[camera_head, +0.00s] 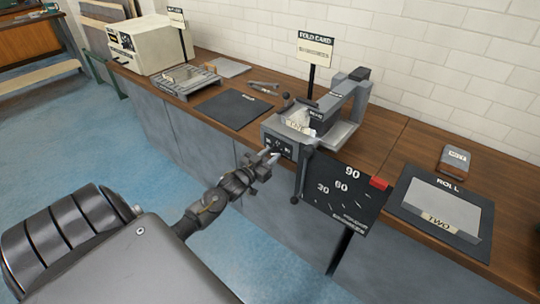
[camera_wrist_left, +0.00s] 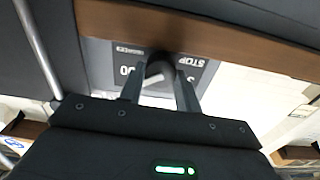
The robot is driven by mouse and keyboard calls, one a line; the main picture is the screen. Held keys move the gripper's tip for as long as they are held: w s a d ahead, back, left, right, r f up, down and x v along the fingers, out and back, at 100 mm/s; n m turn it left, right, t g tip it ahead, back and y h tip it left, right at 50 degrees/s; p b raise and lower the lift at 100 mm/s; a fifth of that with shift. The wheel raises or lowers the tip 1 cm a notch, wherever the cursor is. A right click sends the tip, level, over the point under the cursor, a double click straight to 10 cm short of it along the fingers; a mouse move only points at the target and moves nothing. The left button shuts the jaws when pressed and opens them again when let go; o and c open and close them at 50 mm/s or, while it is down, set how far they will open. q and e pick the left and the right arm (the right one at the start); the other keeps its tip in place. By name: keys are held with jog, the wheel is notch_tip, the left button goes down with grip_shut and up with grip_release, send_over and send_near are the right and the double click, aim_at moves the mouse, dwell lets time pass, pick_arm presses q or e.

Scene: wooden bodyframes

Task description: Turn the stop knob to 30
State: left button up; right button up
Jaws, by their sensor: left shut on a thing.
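The stop knob (camera_wrist_left: 160,71) is a dark round knob with a pale pointer mark, on the front panel of the grey folding machine (camera_head: 352,92). The panel's STOP label (camera_wrist_left: 193,58) appears upside down in the left wrist view. My left gripper (camera_head: 270,158) is at this panel, its two fingers (camera_wrist_left: 160,92) closed on either side of the knob. The fingers and knob hide part of the panel numbers, so the setting cannot be read. My right gripper is out of view.
A dark lever (camera_head: 302,172) hangs between the panel and the marked board. A ROLL tray (camera_head: 440,207) and a small grey box (camera_head: 454,160) lie to the right. A black mat (camera_head: 232,109) and a cream machine (camera_head: 150,43) are to the left. The floor in front is clear.

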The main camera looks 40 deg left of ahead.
pick_arm(q)
jog(key=shift+r+n+p, duration=0.15)
jog(key=shift+n+p, duration=0.35)
jog(key=shift+n, duration=0.1)
jog(key=shift+n+p, duration=0.35)
jog(key=shift+n, duration=0.15)
jog(key=n+p, duration=0.2)
jog(key=n, duration=0.2)
jog(key=shift+p, duration=0.4)
jog(key=n+p, duration=0.2)
jog(key=n, duration=0.3)
jog(key=shift+a+p, duration=0.1)
jog(key=shift+p, duration=0.2)
jog(key=n+p, duration=0.2)
jog(key=n, duration=0.1)
jog(key=shift+n, duration=0.3)
jog(key=n+p, duration=0.1)
jog(key=n, duration=0.2)
jog(key=shift+n+p, duration=0.3)
jog(key=n+p, duration=0.1)
jog(key=n, duration=0.3)
jog(key=shift+f+p, duration=0.2)
jog(key=shift+p, duration=0.15)
jog(key=shift+f+n, duration=0.1)
jog(key=shift+n, duration=0.2)
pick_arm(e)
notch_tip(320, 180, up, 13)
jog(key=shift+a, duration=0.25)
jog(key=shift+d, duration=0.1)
